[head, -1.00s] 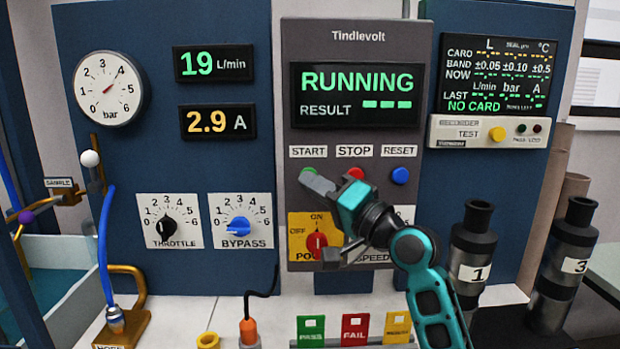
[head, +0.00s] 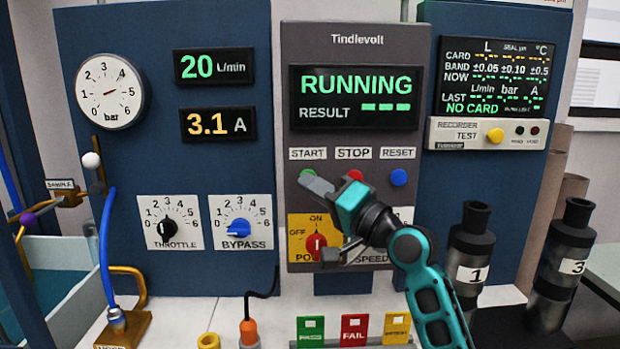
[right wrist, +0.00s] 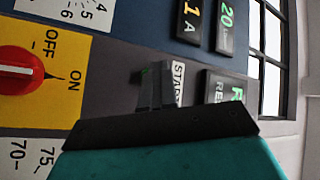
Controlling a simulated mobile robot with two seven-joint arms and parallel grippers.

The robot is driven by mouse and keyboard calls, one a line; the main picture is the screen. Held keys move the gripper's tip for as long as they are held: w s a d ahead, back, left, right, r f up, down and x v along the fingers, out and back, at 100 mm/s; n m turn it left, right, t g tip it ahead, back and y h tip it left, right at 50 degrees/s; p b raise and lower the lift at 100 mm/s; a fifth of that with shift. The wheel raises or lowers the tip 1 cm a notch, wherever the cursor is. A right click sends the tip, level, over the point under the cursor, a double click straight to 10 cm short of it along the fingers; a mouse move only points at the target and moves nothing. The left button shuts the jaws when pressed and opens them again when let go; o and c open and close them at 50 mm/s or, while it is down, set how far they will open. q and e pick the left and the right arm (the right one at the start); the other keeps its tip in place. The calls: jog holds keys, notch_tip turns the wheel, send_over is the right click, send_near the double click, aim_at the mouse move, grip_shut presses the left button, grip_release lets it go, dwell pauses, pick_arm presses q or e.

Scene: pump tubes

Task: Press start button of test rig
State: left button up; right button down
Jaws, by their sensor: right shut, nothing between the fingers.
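The green START button (head: 308,173) is on the grey Tindlevolt panel (head: 335,40), under its START label. It is partly covered by my right gripper (head: 308,181). That gripper is shut and empty, with its fingertips at or just in front of the button; I cannot tell whether they touch. In the right wrist view the shut fingers (right wrist: 155,88) point at the panel beside the START label (right wrist: 178,84), and a bit of green shows at their tip. The display (head: 355,97) reads RUNNING, with green dashes beside RESULT. My left gripper is not in view.
The red STOP button (head: 355,175) and blue RESET button (head: 398,177) are close to the right. The red power knob (head: 316,245) is below, pointing to ON. Two dark cylinders (head: 470,245) (head: 560,260) stand at the right. PASS, FAIL and yellow cards stand in front.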

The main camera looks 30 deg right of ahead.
jog(key=shift+d+r, duration=0.15)
jog(key=shift+r, duration=0.05)
jog(key=s+a, duration=0.1)
jog(key=s+a+p, duration=0.1)
jog(key=s, duration=0.1)
jog(key=s+a, duration=0.1)
jog(key=shift+s+a+f+p, duration=0.1)
jog(key=shift+s+f+p, duration=0.15)
jog(key=shift+s+p, duration=0.15)
dwell(0.6)
